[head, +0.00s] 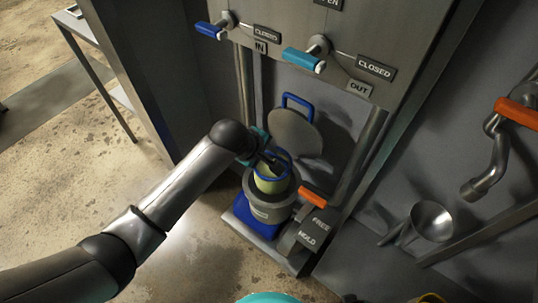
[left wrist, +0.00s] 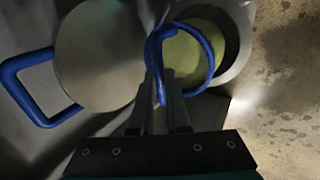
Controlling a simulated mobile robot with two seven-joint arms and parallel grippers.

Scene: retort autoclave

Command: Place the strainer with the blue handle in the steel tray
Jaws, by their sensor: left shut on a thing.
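My left gripper (head: 266,160) is shut on the blue loop handle (left wrist: 213,50) of the strainer. The strainer's yellow-green body (head: 267,184) sits at the mouth of a round grey vessel (head: 283,210), and it shows inside the blue loop in the left wrist view (left wrist: 185,55). How deep it sits in the vessel is hard to tell. I cannot clearly make out the steel tray; a light flat item (head: 75,11) on the table at the upper left could be it. My right gripper is not in view.
A round grey lid (head: 296,133) with its own blue handle leans open behind the vessel. An orange lever (head: 313,197) stands beside the vessel, near FREE and HOLD labels. Two blue valve handles are above. A metal funnel (head: 432,220) is at right. Open floor lies left.

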